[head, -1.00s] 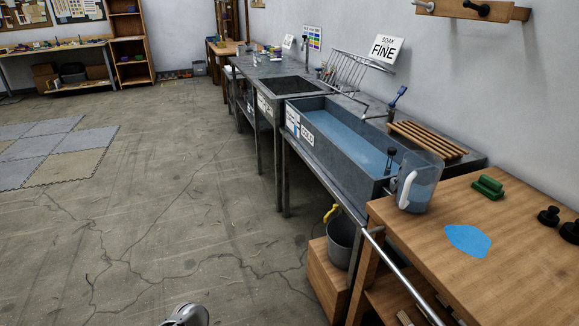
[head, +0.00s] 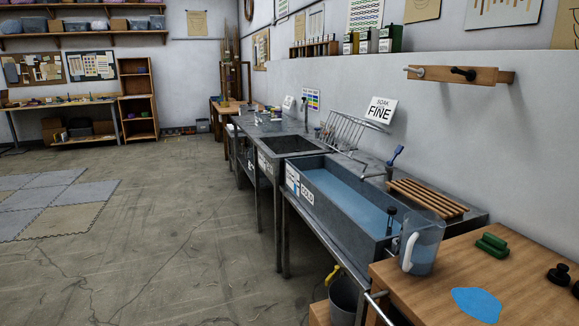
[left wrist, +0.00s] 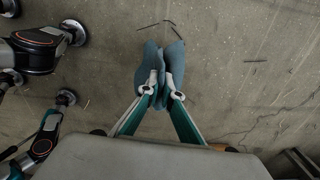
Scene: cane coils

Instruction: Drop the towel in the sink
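A blue-grey towel (left wrist: 152,62) hangs bunched in my left gripper (left wrist: 162,92) in the left wrist view. The fingers are closed in on the cloth from both sides, with bare concrete floor below it. Neither gripper shows in the head view. In the head view, the sink (head: 286,145) is a grey metal basin set in a steel counter, past a long trough of water (head: 345,194). The sink's bottom is hidden. My right gripper is not in view.
A wooden table (head: 420,290) at the right holds a clear jug (head: 421,246), a green block (head: 491,245) and a flat blue patch (head: 476,303). A slatted wooden rack (head: 428,197) lies beside the trough.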

